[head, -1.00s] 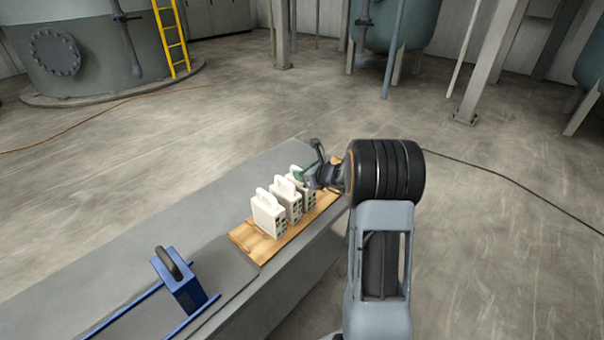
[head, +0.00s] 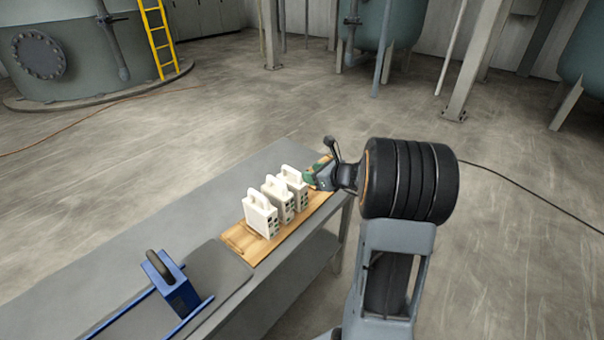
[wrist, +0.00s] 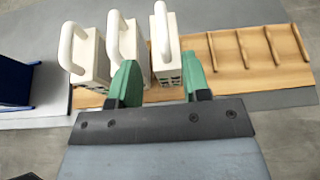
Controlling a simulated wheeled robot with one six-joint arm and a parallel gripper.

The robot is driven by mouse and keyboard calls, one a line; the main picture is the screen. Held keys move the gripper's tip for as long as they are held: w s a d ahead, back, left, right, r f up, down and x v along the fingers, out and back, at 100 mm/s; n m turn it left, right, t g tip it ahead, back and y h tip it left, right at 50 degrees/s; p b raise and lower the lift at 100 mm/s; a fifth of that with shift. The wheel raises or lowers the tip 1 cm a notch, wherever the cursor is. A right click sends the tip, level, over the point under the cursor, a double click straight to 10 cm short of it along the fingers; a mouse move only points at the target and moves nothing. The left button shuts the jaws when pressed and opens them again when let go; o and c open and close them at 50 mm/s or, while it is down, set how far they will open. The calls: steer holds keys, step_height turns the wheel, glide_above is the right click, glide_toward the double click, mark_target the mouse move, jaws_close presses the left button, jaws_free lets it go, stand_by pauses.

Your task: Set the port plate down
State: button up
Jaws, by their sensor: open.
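Three white port plates with loop handles stand upright side by side on a slotted wooden rack. In the head view they are the near plate (head: 260,213), the middle plate (head: 279,200) and the far plate (head: 295,188). My gripper (head: 318,174) is open beside the far plate, on its right. In the wrist view my gripper (wrist: 157,82) shows two green fingers spread apart, with the rightmost white plate (wrist: 166,55) between and beyond them. The fingers are clear of its handle. Whether they touch its body I cannot tell.
The wooden rack (wrist: 228,62) has several empty slots on the right in the wrist view. A blue plate with a dark handle (head: 175,288) stands on blue rails at the near end of the grey bench (head: 130,230). Open floor lies beyond the bench.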

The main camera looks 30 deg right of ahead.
steer(key=s+a+r+n+g+y, duration=0.1)
steer(key=s+a+r+n+g, duration=0.1)
steer(key=s+a+n+g, duration=0.8)
steer(key=s+a+n+h, duration=0.3)
steer(key=s+n, duration=0.3)
steer(key=n, duration=0.4)
steer(key=s+a+n+t+h, duration=0.1)
steer(key=s+a+n+h, duration=0.2)
steer(key=s+n, duration=0.3)
steer(key=n, duration=0.5)
steer(key=shift+s+r, duration=0.2)
steer(key=shift+s, duration=0.1)
